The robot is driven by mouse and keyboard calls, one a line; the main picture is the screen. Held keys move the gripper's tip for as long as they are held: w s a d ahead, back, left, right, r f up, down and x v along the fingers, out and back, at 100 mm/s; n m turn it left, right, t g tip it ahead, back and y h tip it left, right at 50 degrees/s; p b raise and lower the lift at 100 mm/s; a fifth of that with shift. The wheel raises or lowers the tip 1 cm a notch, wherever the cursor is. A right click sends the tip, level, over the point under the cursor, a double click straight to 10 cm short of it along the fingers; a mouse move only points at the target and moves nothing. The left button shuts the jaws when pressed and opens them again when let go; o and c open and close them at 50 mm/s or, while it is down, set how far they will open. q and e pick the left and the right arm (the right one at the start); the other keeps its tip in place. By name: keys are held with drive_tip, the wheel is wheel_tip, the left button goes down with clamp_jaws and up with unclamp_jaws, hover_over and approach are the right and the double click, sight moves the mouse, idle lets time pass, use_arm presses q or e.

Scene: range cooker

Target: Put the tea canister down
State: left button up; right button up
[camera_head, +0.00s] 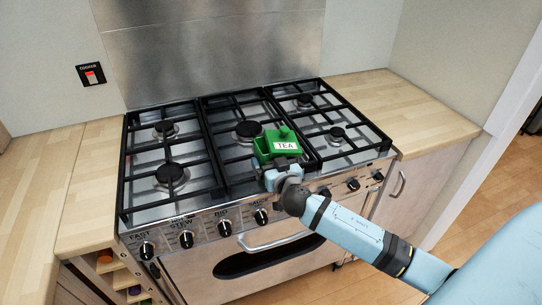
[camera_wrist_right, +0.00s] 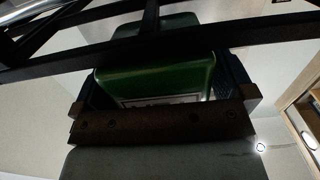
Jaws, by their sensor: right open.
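The tea canister (camera_head: 270,149) is green, with a white label reading TEA and a knobbed lid. It is at the front of the hob's middle section, over the black pan supports (camera_head: 215,148). My right gripper (camera_head: 280,165) is at the canister's front side, with its arm coming in from the lower right. In the right wrist view the green canister (camera_wrist_right: 165,82) lies between the two fingers of the right gripper (camera_wrist_right: 165,92), which are open. I cannot tell whether either finger touches it. Its underside is hidden. My left gripper is not in view.
The range cooker has several black knobs (camera_head: 225,228) and a front rail (camera_head: 275,241). Bare wooden worktops flank it on the left (camera_head: 85,185) and right (camera_head: 400,105). A steel splashback (camera_head: 210,55) stands behind. The other pan supports are empty.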

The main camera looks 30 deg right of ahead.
drive_tip(key=shift+c, duration=0.5)
drive_tip(key=c, duration=1)
drive_tip(key=shift+r, duration=0.1)
